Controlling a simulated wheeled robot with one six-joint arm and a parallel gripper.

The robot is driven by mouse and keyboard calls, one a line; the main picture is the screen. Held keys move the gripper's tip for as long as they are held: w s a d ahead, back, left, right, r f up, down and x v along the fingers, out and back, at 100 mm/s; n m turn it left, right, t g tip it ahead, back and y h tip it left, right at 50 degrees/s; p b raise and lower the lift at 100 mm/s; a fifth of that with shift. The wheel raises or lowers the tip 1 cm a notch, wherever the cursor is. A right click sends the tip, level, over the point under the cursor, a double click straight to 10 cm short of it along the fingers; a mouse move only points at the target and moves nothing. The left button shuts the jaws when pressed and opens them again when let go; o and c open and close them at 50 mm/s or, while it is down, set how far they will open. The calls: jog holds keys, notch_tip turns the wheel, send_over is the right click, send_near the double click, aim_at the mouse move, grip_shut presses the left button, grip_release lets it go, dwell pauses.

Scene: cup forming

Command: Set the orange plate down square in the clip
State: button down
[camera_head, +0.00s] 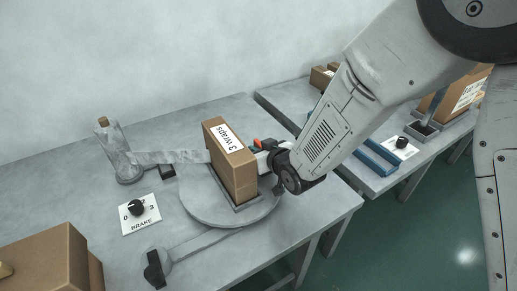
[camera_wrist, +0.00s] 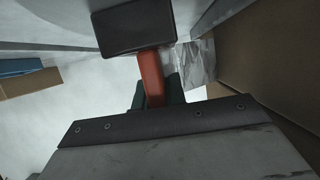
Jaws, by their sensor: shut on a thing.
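The orange plate (camera_head: 258,142) shows as a small orange piece at my gripper (camera_head: 270,150), beside the labelled box. In the wrist view the orange plate (camera_wrist: 152,75) is a narrow strip, seen nearly edge-on. My gripper (camera_wrist: 157,90) is shut on it, with a dark finger on each side. A dark rectangular block (camera_wrist: 133,27) meets the strip's far end; I cannot tell whether they are joined. I cannot make out with certainty which part is the clip, nor whether the plate touches it.
A brown box (camera_head: 238,170) marked "3 wraps" stands upright on a round turntable (camera_head: 200,207). Clear film (camera_head: 180,156) runs from a roll post (camera_head: 118,155) to the box. A brake dial (camera_head: 138,208) and a lever (camera_head: 154,268) lie nearby. Another box (camera_head: 45,265) is front left.

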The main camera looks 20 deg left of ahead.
jog(key=c, duration=1.4)
grip_release()
jog(key=shift+f, duration=0.1)
jog(key=shift+o, duration=0.2)
jog(key=v, duration=0.8)
jog(key=shift+f, duration=0.1)
